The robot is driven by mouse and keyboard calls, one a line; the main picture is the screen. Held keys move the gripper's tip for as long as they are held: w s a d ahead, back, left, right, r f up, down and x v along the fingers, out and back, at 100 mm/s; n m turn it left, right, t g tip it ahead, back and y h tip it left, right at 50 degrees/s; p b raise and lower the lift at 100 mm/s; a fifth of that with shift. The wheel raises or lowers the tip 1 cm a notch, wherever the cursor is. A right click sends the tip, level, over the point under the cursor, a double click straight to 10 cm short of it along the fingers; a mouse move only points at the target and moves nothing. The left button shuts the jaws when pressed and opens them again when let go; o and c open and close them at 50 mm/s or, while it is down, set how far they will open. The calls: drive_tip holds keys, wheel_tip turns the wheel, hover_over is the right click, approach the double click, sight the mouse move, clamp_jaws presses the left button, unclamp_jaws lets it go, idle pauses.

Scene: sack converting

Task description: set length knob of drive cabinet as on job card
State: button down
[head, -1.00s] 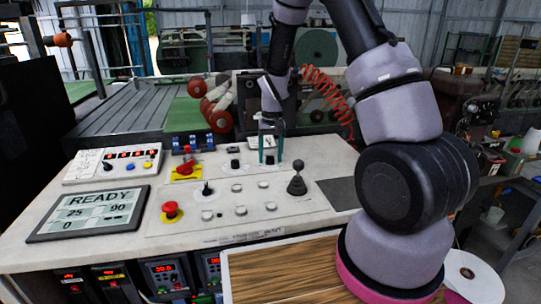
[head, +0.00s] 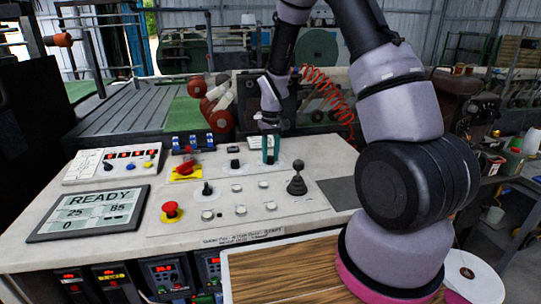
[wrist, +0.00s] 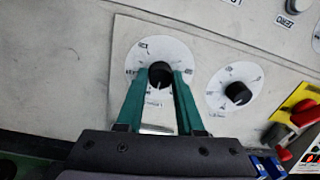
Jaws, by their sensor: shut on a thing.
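My gripper (head: 270,152) points down at the back right of the console top (head: 330,150). Its teal fingers are shut on a black round knob (wrist: 159,72) with a white dial plate, one finger on each side. In the head view the fingers hide most of this knob. A second black knob (wrist: 238,92) on its own dial stands free beside it; it also shows in the head view (head: 235,163). The display (head: 88,212) reads READY, 25, 85 and 0.
A joystick (head: 297,180) stands in front of my gripper. A red mushroom button (head: 171,210), a red switch on a yellow plate (head: 186,170) and several white buttons (head: 240,210) share the console. Drive units with red digits (head: 166,271) sit below.

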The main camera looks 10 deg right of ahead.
sight(271, 157)
drive_tip(key=shift+n, duration=1.5)
drive_tip(key=c, duration=0.5)
unclamp_jaws()
drive_tip(key=shift+c, duration=0.2)
wheel_tip(271, 157, up, 11)
drive_tip(key=shift+d, duration=0.15)
drive_tip(key=shift+w, duration=0.1)
